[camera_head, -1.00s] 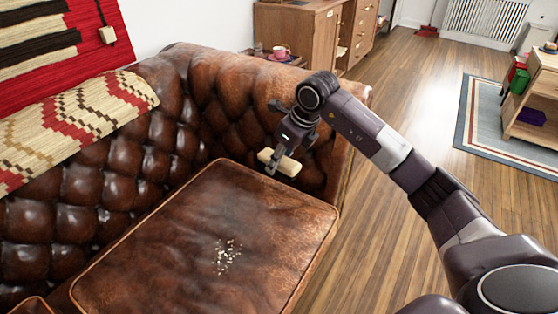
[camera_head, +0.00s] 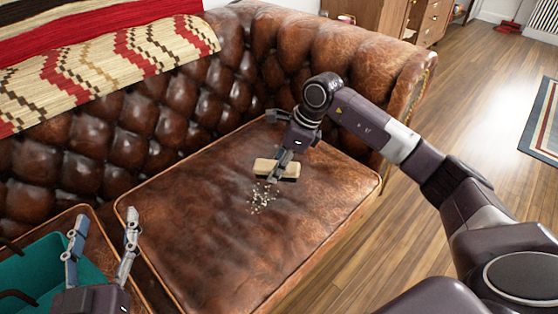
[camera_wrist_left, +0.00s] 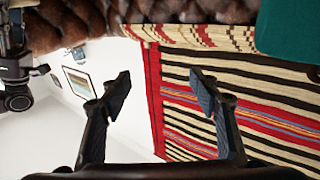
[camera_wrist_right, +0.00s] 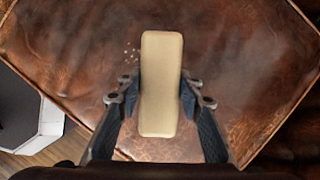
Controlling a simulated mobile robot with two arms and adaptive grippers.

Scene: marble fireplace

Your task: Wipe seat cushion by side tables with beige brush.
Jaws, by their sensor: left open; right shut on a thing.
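The brown leather seat cushion (camera_head: 215,235) of a tufted sofa fills the middle of the head view. A patch of pale crumbs (camera_head: 261,198) lies on it, and some crumbs show in the right wrist view (camera_wrist_right: 130,54). My right gripper (camera_head: 283,172) is shut on the beige brush (camera_head: 268,166), low at the crumbs' upper edge; I cannot tell whether the brush touches the cushion. The brush also shows between the fingers in the right wrist view (camera_wrist_right: 161,85). My left gripper (camera_head: 104,222) is open and empty at the lower left, with its fingers pointing up.
A teal container (camera_head: 45,268) sits on the neighbouring cushion beside my left gripper. A patterned throw (camera_head: 110,55) covers the sofa back. The rolled sofa arm (camera_head: 350,55) stands behind and to the right. A wooden cabinet (camera_head: 375,14) is beyond it, and wood floor (camera_head: 440,115) is at right.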

